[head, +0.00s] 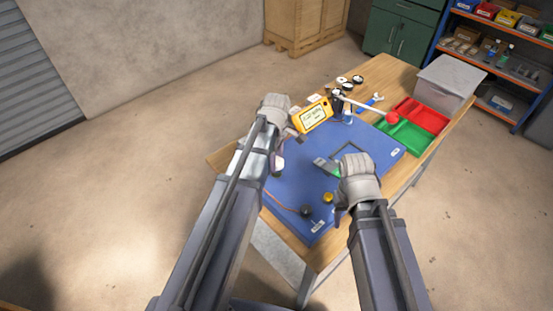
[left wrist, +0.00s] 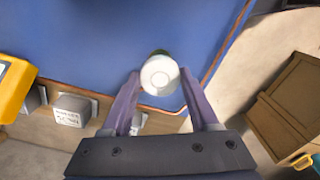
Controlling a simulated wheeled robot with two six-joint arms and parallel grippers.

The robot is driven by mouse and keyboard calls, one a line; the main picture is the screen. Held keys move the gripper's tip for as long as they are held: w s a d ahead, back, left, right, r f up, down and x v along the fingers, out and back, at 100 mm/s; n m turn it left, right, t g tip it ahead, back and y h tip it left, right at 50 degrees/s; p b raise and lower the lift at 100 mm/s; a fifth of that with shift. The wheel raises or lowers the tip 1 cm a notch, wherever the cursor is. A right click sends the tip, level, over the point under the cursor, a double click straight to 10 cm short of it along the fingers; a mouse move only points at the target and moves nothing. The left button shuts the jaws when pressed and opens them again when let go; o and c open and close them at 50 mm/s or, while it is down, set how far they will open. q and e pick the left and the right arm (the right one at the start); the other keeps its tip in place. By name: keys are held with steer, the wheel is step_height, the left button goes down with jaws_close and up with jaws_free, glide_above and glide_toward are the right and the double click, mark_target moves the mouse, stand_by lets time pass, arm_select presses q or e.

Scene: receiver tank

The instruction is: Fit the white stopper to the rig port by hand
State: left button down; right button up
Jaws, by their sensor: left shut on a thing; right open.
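The white stopper (left wrist: 159,75) is round and sits between the fingertips of my left gripper (left wrist: 160,82) in the left wrist view. A dark green edge shows just behind it; I cannot tell whether that belongs to the stopper or to a port under it. In the head view my left gripper (head: 276,160) is over the left edge of the blue mat (head: 301,172), with a small white part showing at its tip. The rig port cannot be clearly made out. My right gripper (head: 341,210) is open over the mat's right front, close to a yellow knob (head: 328,197).
A yellow meter (head: 313,115) and a stand with a red-ended rod (head: 365,105) are at the back. Red (head: 423,115) and green (head: 405,136) trays and a grey bin (head: 449,82) stand at the right. A black round part (head: 306,210) lies at the mat's front.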

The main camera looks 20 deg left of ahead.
arm_select(q)
steer(key=shift+c, duration=0.3)
jaws_free()
steer(key=shift+r, duration=0.1)
steer(key=n, duration=0.3)
steer(key=shift+n, duration=0.3)
steer(key=n, duration=1.4)
jaws_close()
